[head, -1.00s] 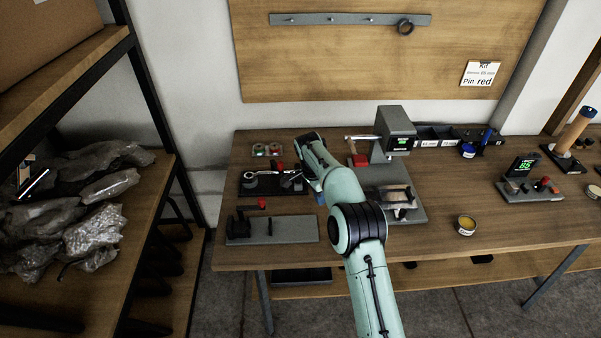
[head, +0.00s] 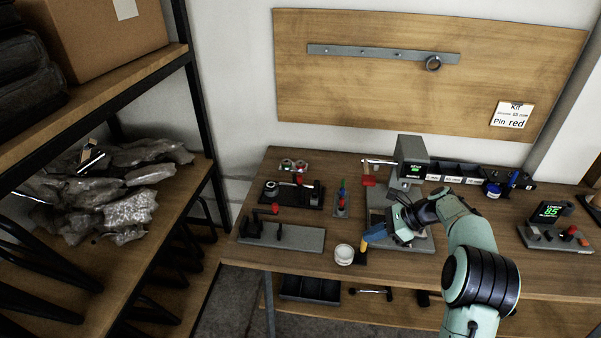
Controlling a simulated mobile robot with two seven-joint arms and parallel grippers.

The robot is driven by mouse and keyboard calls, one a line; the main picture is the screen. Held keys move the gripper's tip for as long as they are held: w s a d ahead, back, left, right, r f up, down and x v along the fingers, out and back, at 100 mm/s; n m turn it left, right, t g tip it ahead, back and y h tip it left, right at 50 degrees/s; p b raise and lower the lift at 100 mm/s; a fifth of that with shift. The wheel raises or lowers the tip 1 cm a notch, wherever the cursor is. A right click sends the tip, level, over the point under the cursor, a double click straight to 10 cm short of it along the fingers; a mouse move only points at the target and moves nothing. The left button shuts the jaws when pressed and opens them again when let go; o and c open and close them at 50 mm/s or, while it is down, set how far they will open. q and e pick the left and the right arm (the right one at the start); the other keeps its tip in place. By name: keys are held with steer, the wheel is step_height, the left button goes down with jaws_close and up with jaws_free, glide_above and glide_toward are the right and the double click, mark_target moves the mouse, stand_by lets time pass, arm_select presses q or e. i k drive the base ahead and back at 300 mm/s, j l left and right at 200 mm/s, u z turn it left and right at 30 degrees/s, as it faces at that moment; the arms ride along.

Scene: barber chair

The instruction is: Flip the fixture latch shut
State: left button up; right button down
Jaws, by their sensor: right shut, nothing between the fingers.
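A grey fixture plate (head: 290,239) lies at the left front of the workbench. My left gripper is out of view.
A white round container (head: 344,254) stands just left of my right gripper. A small rack (head: 342,205) with coloured handles stands behind it. A grey machine (head: 411,160) with a lit display is at the back. A shelf (head: 100,260) with grey bags is at the left.

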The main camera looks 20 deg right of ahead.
mark_target(299, 179)
steer(key=l+u, duration=0.15)
steer(key=u, duration=0.3)
steer(key=i+l+u, duration=0.1)
steer(key=u, duration=0.3)
steer(key=l+u, duration=0.25)
steer(key=u, duration=0.2)
steer(key=l, duration=0.8)
steer(key=i+l+z, duration=0.1)
steer(key=l+z, duration=0.25)
steer(key=i+l+z, duration=0.1)
steer(key=z, duration=0.2)
